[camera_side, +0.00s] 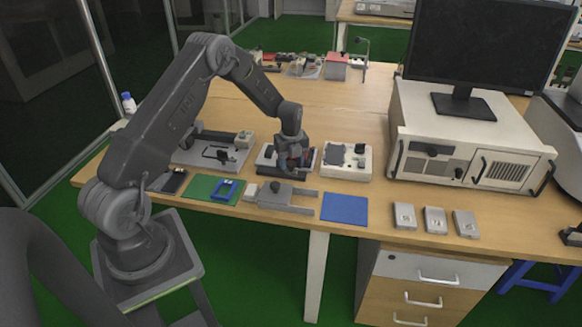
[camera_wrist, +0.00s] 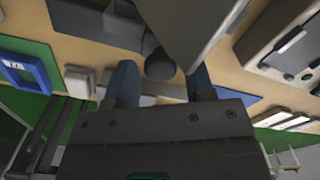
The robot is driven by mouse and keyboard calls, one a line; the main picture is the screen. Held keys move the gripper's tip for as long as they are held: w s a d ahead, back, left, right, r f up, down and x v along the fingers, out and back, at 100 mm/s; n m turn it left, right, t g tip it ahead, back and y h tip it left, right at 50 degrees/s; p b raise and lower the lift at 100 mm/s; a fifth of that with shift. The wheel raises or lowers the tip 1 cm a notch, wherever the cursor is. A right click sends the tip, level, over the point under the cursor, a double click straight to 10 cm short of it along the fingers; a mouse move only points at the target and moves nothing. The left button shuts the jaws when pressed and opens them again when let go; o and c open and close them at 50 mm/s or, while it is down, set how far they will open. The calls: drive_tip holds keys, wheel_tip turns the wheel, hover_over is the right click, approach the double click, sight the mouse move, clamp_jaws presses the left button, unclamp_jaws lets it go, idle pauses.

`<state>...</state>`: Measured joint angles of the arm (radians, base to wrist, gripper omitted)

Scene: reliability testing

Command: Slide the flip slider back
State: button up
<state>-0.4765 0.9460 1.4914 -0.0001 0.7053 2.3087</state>
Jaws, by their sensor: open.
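The device under my gripper, likely the flip slider unit (camera_side: 264,160), is a low light-grey fixture with dark parts at the middle of the bench's front. My gripper (camera_side: 291,167) points down over it in the side view and hides much of it. In the wrist view my gripper (camera_wrist: 163,82) is open, with two bluish-grey fingers apart. A dark round knob (camera_wrist: 160,66) shows between the fingers; I cannot tell whether either finger touches it. A large grey plate (camera_wrist: 190,30) lies just beyond the knob. The slider's exact position is hard to make out.
A white fixture (camera_side: 336,171) stands close on the right, another fixture (camera_side: 238,159) on the left. In front lie a grey forked fixture (camera_side: 285,197), a green mat (camera_side: 198,187) with a blue frame (camera_side: 227,190), and a blue mat (camera_side: 345,208). The bench behind is mostly clear.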

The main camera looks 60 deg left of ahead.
sight(291, 163)
drive_tip(key=shift+f, duration=0.15)
idle(0.3)
drive_tip(key=shift+r, duration=2.25)
drive_tip(key=shift+r, duration=0.1)
